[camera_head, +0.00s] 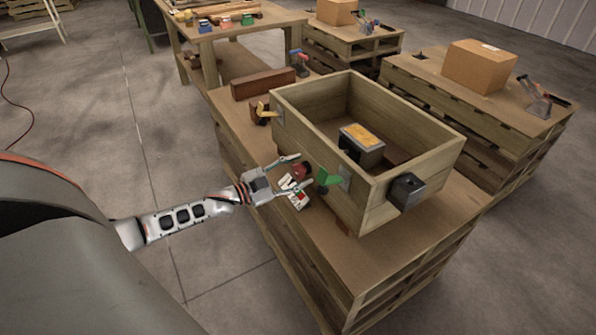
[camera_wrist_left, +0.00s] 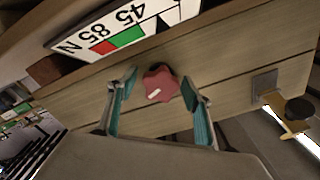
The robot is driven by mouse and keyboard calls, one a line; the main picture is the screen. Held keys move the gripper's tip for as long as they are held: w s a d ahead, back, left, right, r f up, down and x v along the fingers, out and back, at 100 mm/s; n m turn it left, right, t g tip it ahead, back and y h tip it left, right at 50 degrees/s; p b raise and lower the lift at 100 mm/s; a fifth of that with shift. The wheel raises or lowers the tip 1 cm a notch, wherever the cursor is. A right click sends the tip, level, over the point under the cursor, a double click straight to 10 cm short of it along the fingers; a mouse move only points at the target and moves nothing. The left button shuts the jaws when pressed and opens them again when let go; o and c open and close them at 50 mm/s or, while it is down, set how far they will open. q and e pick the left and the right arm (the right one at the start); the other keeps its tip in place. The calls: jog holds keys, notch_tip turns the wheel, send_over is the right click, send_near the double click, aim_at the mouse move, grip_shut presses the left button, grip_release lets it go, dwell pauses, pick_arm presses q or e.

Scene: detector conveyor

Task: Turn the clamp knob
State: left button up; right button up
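The clamp knob (camera_wrist_left: 161,83) is red and star-shaped with a pale mark, against the wooden side of the crate (camera_head: 395,122). In the head view the knob (camera_head: 301,170) shows partly between my fingers. My left gripper (camera_head: 303,169) is open, with one finger on each side of the knob; the wrist view shows gaps between the fingers and the knob. A white scale plate (camera_wrist_left: 125,30) with numbers and red and green bands is beside the knob; it also shows in the head view (camera_head: 291,193). My right gripper is out of view.
The crate stands on a pallet-like table (camera_head: 350,270) and holds a grey block with a yellow top (camera_head: 362,136). A green piece (camera_head: 328,178) and a dark box (camera_head: 406,190) are on its outside.

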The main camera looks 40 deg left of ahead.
pick_arm(q)
jog(key=shift+s, duration=0.2)
jog(key=v, duration=1.1)
jog(key=shift+s+a, duration=0.2)
jog(key=shift+s, duration=0.1)
dwell(0.6)
